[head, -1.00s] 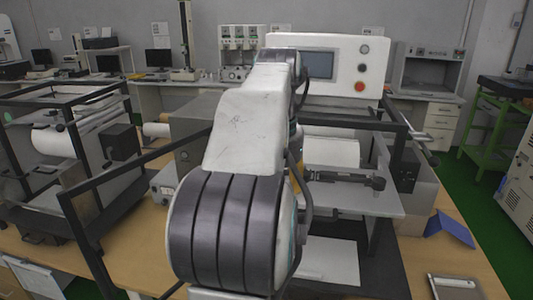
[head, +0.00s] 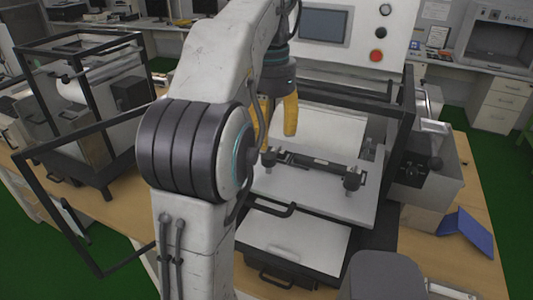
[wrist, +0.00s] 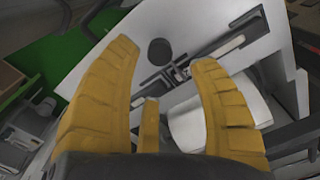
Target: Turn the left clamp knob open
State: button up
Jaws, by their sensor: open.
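The clamp is a dark bar (head: 312,163) lying across a light grey plate. Its left clamp knob (head: 268,156) is small and dark, partly hidden near my arm. The right knob (head: 352,181) stands clear at the other end. My gripper (head: 277,118) has yellow fingers pointing down, open, above and apart from the left end of the bar. In the wrist view, a round black knob (wrist: 160,52) shows between the open fingertips (wrist: 165,58), with the bar (wrist: 215,50) running to the upper right. Nothing is held.
A black frame (head: 408,130) surrounds the machine at its back and right. A panel with a screen (head: 325,24) and a red button (head: 376,56) stands behind. A blue object (head: 466,233) lies on the wooden table at right. The plate in front of the bar is clear.

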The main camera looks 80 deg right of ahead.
aim_at(269, 155)
jog(key=shift+f+b, duration=0.65)
jog(key=shift+f, duration=2.3)
grip_shut()
